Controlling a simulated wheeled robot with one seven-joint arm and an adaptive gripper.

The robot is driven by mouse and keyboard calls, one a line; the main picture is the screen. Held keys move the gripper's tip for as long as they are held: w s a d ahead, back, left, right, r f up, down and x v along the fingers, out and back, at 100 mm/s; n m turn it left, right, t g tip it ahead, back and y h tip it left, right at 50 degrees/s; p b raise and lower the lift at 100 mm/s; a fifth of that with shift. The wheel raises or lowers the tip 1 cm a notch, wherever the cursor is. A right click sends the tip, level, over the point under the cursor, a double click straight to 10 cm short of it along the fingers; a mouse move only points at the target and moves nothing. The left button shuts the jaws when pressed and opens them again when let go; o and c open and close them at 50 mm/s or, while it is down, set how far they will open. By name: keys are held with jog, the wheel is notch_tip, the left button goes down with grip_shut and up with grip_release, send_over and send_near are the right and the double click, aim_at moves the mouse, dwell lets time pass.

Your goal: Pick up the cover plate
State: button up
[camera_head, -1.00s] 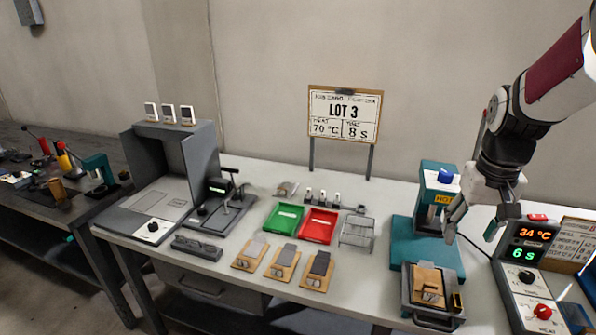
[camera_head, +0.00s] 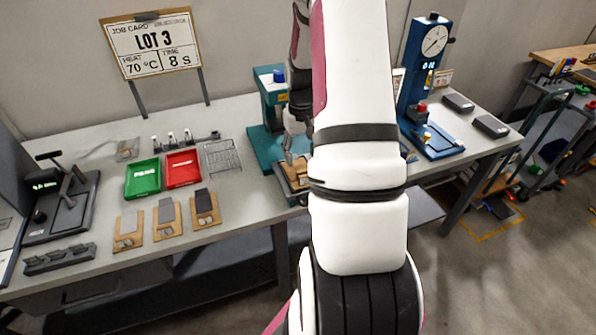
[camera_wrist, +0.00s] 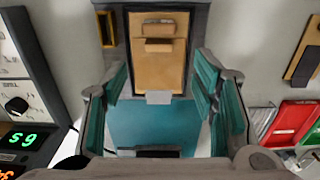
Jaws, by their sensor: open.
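A tan plate with raised blocks (camera_wrist: 158,60) sits in a dark-framed tray (camera_wrist: 201,22) at the front of the teal press; I cannot tell for sure that it is the cover plate. A small pale tab (camera_wrist: 158,97) shows at its near edge. The plate shows in the head view (camera_head: 297,171), partly hidden by my arm. My gripper (camera_wrist: 162,78) is open and empty, its teal-padded fingers apart on either side of the plate's near end in the wrist view. Whether they touch it cannot be told.
The teal press (camera_head: 268,110) stands behind. A green tray (camera_head: 143,179), a red tray (camera_head: 183,169), a wire rack (camera_head: 223,156) and wooden boards with grey plates (camera_head: 166,216) lie left. A control box (camera_wrist: 30,100) stands close left in the wrist view. A blue gauge stand (camera_head: 418,85) is right.

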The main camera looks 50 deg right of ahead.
aim_at(298, 167)
jog(key=shift+s+f+p, duration=0.15)
jog(key=shift+f+p, duration=0.35)
jog(key=shift+f, duration=3)
jog(key=c, duration=1.1)
